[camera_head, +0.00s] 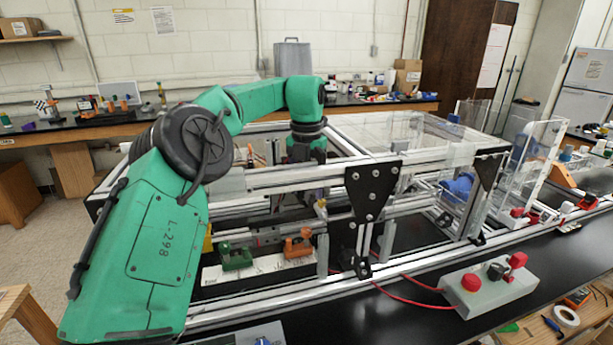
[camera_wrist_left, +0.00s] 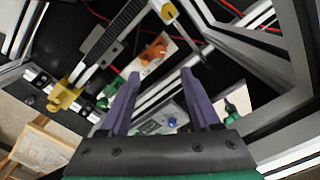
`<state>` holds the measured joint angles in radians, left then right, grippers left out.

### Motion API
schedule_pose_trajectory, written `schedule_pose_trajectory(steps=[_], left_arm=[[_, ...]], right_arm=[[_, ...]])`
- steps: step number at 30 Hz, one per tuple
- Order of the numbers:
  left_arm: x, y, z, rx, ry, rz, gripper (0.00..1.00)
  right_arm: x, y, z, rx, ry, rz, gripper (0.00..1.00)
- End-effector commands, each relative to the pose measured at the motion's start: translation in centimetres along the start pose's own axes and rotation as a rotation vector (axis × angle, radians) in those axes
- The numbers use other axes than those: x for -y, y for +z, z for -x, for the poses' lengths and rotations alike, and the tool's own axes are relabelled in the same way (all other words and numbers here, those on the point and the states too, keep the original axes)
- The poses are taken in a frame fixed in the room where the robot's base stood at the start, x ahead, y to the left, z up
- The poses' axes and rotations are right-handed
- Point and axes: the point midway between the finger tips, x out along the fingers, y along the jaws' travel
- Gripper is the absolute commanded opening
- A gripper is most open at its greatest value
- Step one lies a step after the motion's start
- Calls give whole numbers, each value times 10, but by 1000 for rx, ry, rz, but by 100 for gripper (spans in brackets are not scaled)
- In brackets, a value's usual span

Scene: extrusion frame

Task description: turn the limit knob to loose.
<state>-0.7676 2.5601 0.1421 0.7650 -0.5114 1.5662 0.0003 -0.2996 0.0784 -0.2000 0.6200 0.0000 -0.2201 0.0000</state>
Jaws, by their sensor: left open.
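My left arm reaches over the extrusion frame (camera_head: 420,180), and its wrist points down behind the upper rails in the head view. The left gripper (camera_wrist_left: 160,75) shows two purple fingers, open and apart with nothing between them. An orange knob-like part (camera_head: 298,243) and a green one (camera_head: 236,257) stand on a white strip inside the frame. In the wrist view the orange part (camera_wrist_left: 153,52) lies beyond the fingertips, and the green one (camera_wrist_left: 113,88) is by the left finger. I cannot read which is the limit knob. My right gripper is not in view.
A grey box (camera_head: 490,285) with a red button and red knob sits on the black table at right, its red cables running to the frame. A small panel with a blue knob (camera_wrist_left: 172,122) shows between the fingers. Metal rails surround the gripper closely.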

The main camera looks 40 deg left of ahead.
Motion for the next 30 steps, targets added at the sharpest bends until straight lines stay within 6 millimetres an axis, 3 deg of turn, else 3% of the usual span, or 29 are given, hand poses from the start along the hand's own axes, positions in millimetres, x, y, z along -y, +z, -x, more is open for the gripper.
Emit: schedule_pose_trajectory(steps=[1, 5, 15, 17, 20, 24, 30], left_arm=[[0, 0, 12, 2, -1, 0, 64], [0, 0, 27, 1, 0, 0, 64], [0, 0, 30, -1, 1, 4, 64], [0, 0, 33, -1, 0, 52, 64], [0, 2, 39, -1, -2, 265, 64], [1, 2, 32, -2, 2, 504, 64], [1, 1, -1, -5, 3, 525, 64]], right_arm=[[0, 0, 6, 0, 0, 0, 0], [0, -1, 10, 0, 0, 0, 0], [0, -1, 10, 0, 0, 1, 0], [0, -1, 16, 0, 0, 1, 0], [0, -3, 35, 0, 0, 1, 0], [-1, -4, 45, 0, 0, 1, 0], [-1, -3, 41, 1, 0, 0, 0]])
